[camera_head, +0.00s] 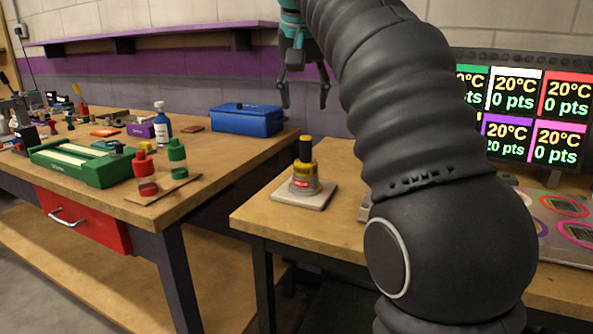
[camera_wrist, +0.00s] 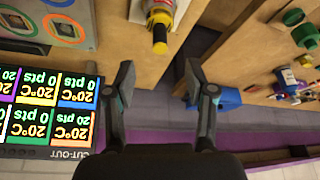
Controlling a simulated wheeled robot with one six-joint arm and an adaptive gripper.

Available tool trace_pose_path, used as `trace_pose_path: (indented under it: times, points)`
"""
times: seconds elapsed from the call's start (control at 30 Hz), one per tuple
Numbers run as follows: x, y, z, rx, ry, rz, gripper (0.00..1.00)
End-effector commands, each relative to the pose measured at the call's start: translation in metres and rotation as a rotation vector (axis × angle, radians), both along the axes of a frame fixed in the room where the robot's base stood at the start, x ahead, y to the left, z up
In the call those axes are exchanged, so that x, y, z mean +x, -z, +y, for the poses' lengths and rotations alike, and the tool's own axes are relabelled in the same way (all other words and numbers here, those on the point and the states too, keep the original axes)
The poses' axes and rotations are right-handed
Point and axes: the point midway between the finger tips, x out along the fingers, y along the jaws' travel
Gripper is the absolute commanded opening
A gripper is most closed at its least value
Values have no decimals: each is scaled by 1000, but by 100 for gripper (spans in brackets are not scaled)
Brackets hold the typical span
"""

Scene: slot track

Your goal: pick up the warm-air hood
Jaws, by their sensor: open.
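The warm-air hood seems to be the yellow device (camera_head: 305,182) with a dark upper body and a yellow top. It stands upright on a pale square pad (camera_head: 313,198) near the left end of the right-hand table. In the wrist view the yellow device (camera_wrist: 159,20) shows at the top edge, partly cut off, with its pad (camera_wrist: 138,10) beside it. My gripper (camera_head: 305,94) is open and empty, above and apart from the device. In the wrist view both fingers of my gripper (camera_wrist: 159,75) are spread, with the device beyond their tips.
A display (camera_head: 520,110) stands at the back of the right-hand table, near a mat with coloured rings (camera_head: 565,215). The left table holds a green tray (camera_head: 85,160), red and green bottles (camera_head: 177,158) and a blue box (camera_head: 247,120). A gap separates the tables.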

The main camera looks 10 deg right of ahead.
Motion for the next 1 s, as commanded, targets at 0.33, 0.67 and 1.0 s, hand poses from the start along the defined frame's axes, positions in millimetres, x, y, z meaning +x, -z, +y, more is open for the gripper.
trace_pose_path:
  times: [0.33, 0.67, 1.0]
  points:
    - [15, 10, 0, 5, 31, 5, 55]
    - [36, 61, -8, 5, 31, 3, 55]
    - [42, 79, -10, 5, 29, 2, 55]
